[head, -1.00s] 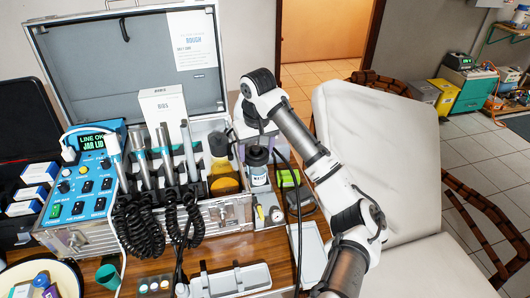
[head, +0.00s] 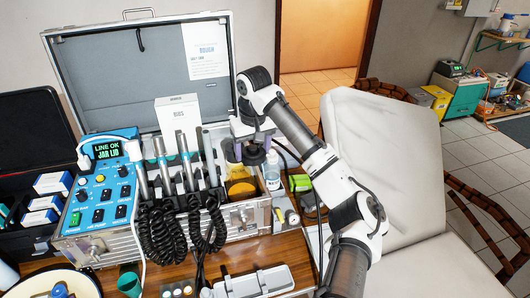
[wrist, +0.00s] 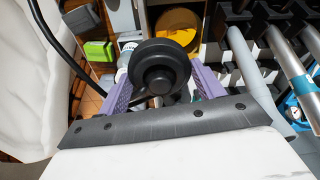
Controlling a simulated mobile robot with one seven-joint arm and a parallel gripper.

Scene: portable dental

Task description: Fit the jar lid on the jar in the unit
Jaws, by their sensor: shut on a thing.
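My gripper (head: 252,142) is shut on the black, round jar lid (head: 253,155), with its purple fingers on either side. In the wrist view the lid (wrist: 160,67) and its central knob show between the fingers. The lid hangs in the air above the right end of the case unit. A dark brown, jar-like thing (head: 232,150) stands there, just left of my gripper; I cannot tell for certain that it is the jar. A yellow round area (head: 240,189) lies below and also shows behind the lid in the wrist view (wrist: 178,22). The lid hides part of what is beneath.
A white-labelled bottle (head: 272,171) stands right of the lid. Handpieces (head: 184,155) with coiled black cords stand close on the left. The open case lid (head: 130,80) rises behind. A green box (head: 301,183) lies to the right. The blue panel (head: 100,196) reads "LINE OK JAR LID".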

